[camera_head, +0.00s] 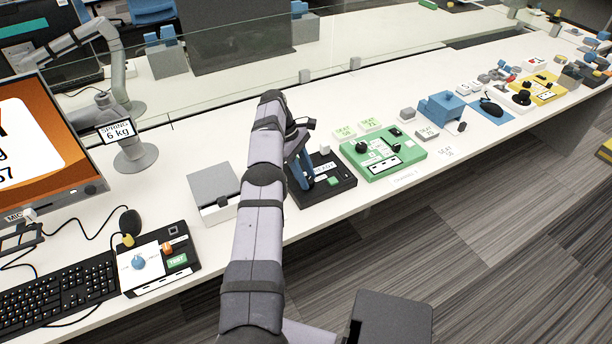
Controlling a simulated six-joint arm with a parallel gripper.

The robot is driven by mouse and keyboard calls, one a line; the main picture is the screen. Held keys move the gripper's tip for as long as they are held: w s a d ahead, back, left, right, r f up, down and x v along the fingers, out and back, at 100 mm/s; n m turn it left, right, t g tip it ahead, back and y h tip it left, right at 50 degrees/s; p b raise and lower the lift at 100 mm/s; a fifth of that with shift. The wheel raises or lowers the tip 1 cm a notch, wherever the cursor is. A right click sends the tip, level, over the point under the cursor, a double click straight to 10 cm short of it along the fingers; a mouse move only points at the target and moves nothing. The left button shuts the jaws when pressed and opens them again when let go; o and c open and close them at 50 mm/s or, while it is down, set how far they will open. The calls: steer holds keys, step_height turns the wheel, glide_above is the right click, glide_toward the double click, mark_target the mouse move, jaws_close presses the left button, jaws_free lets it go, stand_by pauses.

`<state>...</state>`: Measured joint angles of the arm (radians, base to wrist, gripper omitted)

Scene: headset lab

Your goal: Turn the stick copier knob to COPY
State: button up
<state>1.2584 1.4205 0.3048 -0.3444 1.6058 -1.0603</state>
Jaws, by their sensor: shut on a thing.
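A black box (335,188) with a small screen reading something like READY and a green button stands near the table's front edge, just right of my arm. It appears to be the stick copier. My gripper (307,180) points down at the left part of this box, its fingers low over the top face. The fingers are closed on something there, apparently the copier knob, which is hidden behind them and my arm. The knob's pointer and the COPY mark cannot be made out.
A green panel (383,152) with black knobs stands close to the right. A grey box (213,188) stands to the left. Farther left are a black-and-white box (160,262) with a blue knob, a keyboard (50,298) and a monitor. A glass divider runs behind.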

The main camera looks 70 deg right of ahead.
steer(key=o, duration=1)
steer(key=shift+o, duration=0.2)
steer(key=shift+r, duration=0.1)
steer(key=shift+r, duration=0.5)
step_height(320, 180, up, 7)
steer(key=p, duration=0.4)
steer(key=shift+p, duration=0.4)
steer(key=shift+r+p, duration=0.95)
steer(key=shift+p, duration=0.2)
steer(key=shift+f, duration=0.1)
